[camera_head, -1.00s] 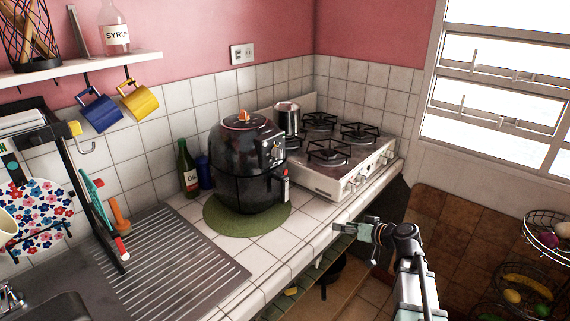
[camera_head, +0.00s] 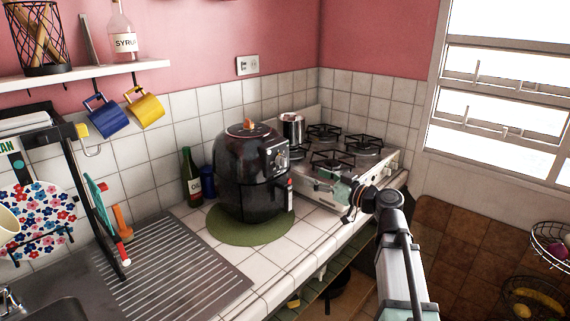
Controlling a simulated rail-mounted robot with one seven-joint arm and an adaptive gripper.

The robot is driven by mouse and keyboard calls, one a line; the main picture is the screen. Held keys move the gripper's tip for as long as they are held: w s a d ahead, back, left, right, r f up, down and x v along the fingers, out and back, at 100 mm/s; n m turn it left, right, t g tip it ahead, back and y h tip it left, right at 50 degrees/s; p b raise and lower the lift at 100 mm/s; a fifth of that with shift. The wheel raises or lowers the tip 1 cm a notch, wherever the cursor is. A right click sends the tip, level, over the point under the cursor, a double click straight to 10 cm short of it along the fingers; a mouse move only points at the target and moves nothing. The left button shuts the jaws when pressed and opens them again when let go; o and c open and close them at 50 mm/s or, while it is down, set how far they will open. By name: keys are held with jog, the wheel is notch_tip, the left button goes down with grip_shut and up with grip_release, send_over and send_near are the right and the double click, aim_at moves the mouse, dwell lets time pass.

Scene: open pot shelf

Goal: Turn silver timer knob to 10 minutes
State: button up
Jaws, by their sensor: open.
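A dark air fryer (camera_head: 245,165) stands upright on a green round mat (camera_head: 224,231) on the tiled counter. Its front panel faces right and carries silver knobs (camera_head: 281,157); their markings are too small to read. My gripper (camera_head: 338,185) is to the right of the air fryer and a little lower than the knobs in the picture. It is open, points left and looks empty. A clear gap shows between it and the knobs.
A white gas stove (camera_head: 390,172) with several burners stands behind my gripper, with a metal pot (camera_head: 292,127) beside it. A green bottle (camera_head: 191,178) stands left of the air fryer. The counter in front of the mat is clear.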

aim_at(282, 161)
jog(key=p+x, duration=0.3)
jog(key=x, duration=0.8)
jog(key=shift+w+r, duration=0.1)
jog(key=shift+x, duration=0.85)
jog(key=c, duration=1.2)
